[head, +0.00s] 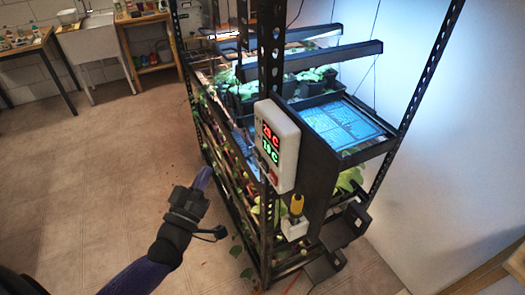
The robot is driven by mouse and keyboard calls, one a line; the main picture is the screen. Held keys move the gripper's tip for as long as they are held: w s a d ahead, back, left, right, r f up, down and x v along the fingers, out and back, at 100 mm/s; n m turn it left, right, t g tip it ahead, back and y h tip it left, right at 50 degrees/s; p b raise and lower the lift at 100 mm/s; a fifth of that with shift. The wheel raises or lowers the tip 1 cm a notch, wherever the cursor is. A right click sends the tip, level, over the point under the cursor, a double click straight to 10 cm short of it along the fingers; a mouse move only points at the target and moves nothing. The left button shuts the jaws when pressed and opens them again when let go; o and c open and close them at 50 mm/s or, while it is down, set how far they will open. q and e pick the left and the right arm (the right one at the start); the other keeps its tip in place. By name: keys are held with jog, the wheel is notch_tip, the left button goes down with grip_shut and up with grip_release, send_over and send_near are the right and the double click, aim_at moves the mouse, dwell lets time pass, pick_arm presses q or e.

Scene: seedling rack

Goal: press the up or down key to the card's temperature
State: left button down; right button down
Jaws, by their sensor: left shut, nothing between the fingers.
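A white controller box (287,125) is fixed to the front post of the rack. Its display has a red upper reading, which looks like a twenty-something C, and a green lower one, perhaps 18 or 19 C. The exact digits are too small to be sure of. Small keys sit below the display, with a red part near the bottom, but their marks are not readable. My left gripper (202,180) is shut and empty, left of the controller and lower in the picture, apart from it. I cannot pick out a card with a temperature.
The black rack (262,235) holds green seedlings under lamp bars (335,55). A bluish lit panel (345,124) lies on its right side. A yellow plug (297,205) is at a white socket (294,229) below the controller. The tiled floor at left is clear.

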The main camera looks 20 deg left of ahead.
aim_at(257, 155)
pick_arm(q)
jog(key=w+d+b, duration=0.1)
jog(key=w+d, duration=0.4)
jog(key=w, duration=0.1)
jog(key=shift+w+d+b, duration=0.3)
jog(key=shift+w, duration=0.05)
dwell(0.3)
jog(key=shift+w+d+f, duration=0.1)
dwell(1.8)
jog(key=shift+w+d, duration=0.2)
jog(key=shift+w, duration=0.05)
jog(key=shift+w+d, duration=0.2)
dwell(0.6)
jog(key=shift+a, duration=0.1)
jog(key=shift+s+a, duration=0.4)
jog(key=shift+s, duration=0.15)
